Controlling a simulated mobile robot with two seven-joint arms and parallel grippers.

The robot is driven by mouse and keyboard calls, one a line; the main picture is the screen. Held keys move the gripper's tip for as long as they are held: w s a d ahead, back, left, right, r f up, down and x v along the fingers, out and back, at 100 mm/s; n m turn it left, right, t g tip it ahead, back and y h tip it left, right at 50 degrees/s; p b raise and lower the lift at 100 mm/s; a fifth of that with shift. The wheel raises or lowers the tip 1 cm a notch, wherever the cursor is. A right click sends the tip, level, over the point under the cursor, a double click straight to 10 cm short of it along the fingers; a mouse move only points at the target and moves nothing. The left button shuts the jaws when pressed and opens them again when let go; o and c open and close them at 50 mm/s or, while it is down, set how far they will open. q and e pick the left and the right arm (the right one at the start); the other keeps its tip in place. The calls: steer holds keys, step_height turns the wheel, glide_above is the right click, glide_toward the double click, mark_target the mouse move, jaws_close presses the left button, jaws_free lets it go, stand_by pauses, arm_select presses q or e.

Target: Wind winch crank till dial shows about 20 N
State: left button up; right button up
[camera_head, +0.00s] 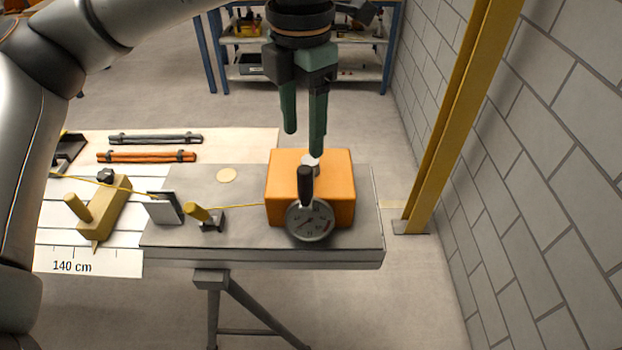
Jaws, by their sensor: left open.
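The winch is an orange box (283,185) on a grey bench top. My right gripper is not in view.
A yellow cord (245,207) runs left from the winch past a yellow-topped post (199,213) and grey plate (165,208) toward a yellow block (110,207). A yellow upright post (455,125) and block wall (550,190) stand right. Shelves (345,72) are behind.

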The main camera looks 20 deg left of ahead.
mark_target(304, 188)
arm_select(q)
step_height(304, 188, down, 12)
steer(key=shift+s+f+p, duration=0.1)
steer(key=shift+f+p, duration=0.05)
steer(key=shift+p, duration=0.5)
jaws_close()
stand_by(1.2)
